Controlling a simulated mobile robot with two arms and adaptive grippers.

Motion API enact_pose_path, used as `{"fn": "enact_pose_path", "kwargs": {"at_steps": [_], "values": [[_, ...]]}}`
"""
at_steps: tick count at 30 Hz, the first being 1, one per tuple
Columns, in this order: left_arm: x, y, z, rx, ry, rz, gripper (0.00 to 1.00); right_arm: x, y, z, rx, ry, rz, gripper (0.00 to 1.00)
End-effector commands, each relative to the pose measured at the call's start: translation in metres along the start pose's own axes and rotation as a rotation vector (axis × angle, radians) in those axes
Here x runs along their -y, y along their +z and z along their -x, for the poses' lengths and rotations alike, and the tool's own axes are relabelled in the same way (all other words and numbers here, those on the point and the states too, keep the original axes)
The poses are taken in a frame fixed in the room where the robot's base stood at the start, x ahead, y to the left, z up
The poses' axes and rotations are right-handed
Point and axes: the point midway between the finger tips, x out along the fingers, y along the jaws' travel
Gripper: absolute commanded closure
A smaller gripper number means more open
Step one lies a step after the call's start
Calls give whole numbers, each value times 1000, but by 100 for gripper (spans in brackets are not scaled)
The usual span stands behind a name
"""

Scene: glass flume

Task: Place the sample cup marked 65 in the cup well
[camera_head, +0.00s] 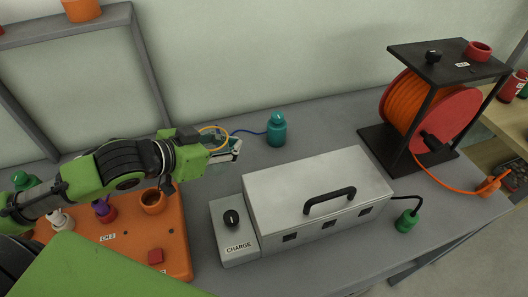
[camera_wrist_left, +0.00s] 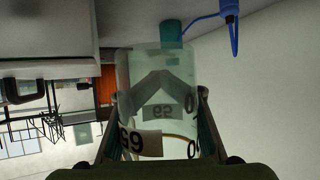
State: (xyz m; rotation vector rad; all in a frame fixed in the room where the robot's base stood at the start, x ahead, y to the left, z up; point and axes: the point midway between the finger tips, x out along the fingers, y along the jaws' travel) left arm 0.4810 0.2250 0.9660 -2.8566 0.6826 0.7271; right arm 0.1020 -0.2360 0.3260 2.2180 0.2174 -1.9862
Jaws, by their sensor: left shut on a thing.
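My left gripper (camera_head: 230,150) is above the grey bench, left of the teal bottle (camera_head: 276,130). It is shut on a clear sample cup. In the left wrist view the cup (camera_wrist_left: 158,95) sits between the two fingers (camera_wrist_left: 160,120), with a label reading 65 that appears inverted. In the head view the cup is hard to make out at the gripper. An open, round orange holder (camera_head: 153,201) stands on the orange board (camera_head: 130,240), below my left forearm. I cannot tell for certain whether it is the cup well. My right gripper is not in view.
A grey metal box (camera_head: 315,190) with a black handle and a CHARGE knob unit (camera_head: 233,230) stand mid-bench. A cable reel (camera_head: 430,110) stands at the right. Purple and white bottles (camera_head: 104,209) (camera_head: 60,220) stand on the board. A grey frame (camera_head: 150,80) rises behind my left arm.

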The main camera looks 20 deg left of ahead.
Motion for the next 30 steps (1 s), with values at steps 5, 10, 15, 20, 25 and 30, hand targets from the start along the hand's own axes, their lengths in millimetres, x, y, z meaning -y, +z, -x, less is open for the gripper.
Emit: {"fn": "enact_pose_path", "kwargs": {"at_steps": [5, 10, 15, 20, 25, 30], "values": [[1, -5, -18, -6, -1, 1, 98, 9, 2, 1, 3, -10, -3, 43], [0, -7, -41, -6, 2, 1, 98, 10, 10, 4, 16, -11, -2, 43], [0, 0, -78, -1, 3, 5, 98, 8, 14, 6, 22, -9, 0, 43], [0, 13, -109, -1, 4, 0, 98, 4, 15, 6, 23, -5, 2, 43], [1, 19, -124, -1, 2, -2, 98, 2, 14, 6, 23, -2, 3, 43], [1, 29, -135, 3, 3, -1, 98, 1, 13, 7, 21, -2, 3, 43]]}}
